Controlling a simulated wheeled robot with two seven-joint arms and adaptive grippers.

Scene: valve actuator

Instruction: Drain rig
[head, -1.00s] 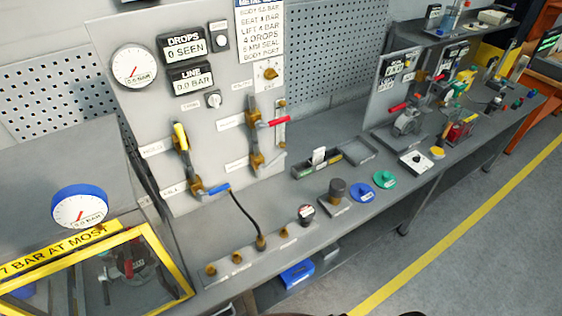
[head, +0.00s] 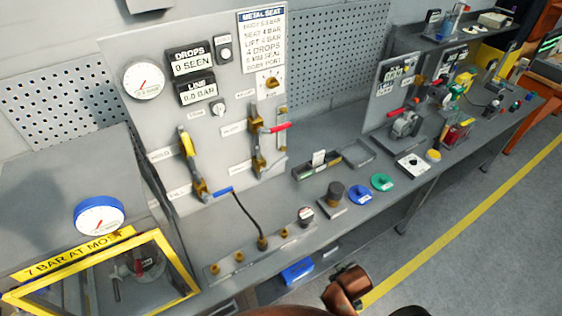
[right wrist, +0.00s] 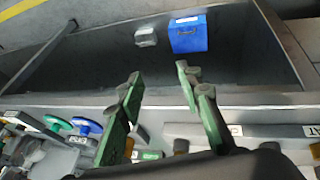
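The rig panel (head: 222,120) stands upright at the left of the bench. It carries a yellow-handled valve (head: 187,147), a blue-handled valve (head: 222,191) and a red-handled valve (head: 276,127). Its displays read "DROPS 0 SEEN" (head: 191,60) and "LINE 0.0 BAR" (head: 197,91), beside a round dial gauge (head: 144,80). A black hose (head: 243,218) runs down from near the blue handle to a fitting on the bench port strip (head: 262,242). My right gripper (right wrist: 162,82) is open and empty, with green fingers spread above the bench's front edge. My left gripper is out of view.
A yellow-framed guard box (head: 165,262) with a blue-rimmed gauge (head: 99,215) stands at the left. Floor to the right is clear.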

